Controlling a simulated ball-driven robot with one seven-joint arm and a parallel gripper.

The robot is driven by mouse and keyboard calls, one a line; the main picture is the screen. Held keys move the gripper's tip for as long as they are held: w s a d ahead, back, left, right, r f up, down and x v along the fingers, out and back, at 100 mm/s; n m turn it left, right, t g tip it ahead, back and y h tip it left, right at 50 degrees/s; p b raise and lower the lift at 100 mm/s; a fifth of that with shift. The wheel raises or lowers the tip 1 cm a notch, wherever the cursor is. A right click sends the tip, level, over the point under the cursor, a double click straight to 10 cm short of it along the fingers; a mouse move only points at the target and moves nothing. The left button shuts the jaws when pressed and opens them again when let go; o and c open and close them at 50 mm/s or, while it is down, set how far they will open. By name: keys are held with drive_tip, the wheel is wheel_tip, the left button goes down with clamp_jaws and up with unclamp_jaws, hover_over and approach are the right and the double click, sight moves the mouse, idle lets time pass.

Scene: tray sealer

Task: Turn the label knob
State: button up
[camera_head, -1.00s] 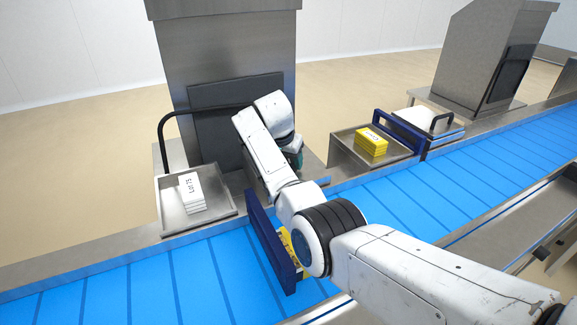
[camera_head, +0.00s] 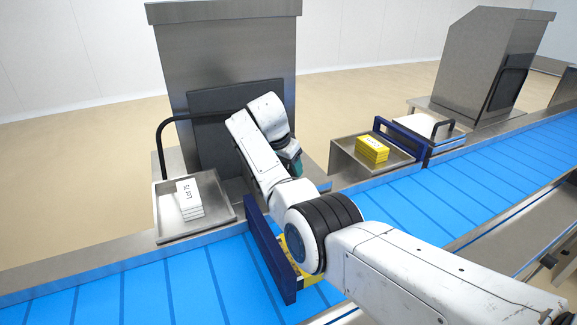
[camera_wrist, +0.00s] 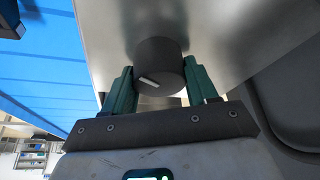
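The label knob (camera_wrist: 158,62) is a dark round knob with a short white mark on its face, set on a metal panel in the wrist view. My gripper (camera_wrist: 158,80) has its two green fingers on either side of the knob, with the tips close to its sides. I cannot tell whether they press on it. The white mark lies slightly tilted from level. In the head view, my gripper (camera_head: 292,162) is low in front of the sealer's dark panel, mostly covered by my wrist. The knob is hidden there.
A metal tray (camera_head: 222,214) with white label cards (camera_head: 190,198) stands left of my arm. A blue frame (camera_head: 268,250) over the blue belt (camera_head: 130,290) is close below my arm. Yellow packs (camera_head: 372,150) sit on a tray farther right. A second machine (camera_head: 485,70) stands behind.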

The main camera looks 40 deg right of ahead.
drive_tip(key=o, duration=0.4)
drive_tip(key=shift+o, duration=0.2)
drive_tip(key=b+v, duration=0.1)
drive_tip(key=v, duration=0.9)
drive_tip(key=shift+r+b, duration=0.3)
drive_tip(key=shift+r, duration=0.05)
drive_tip(key=shift+a, duration=0.1)
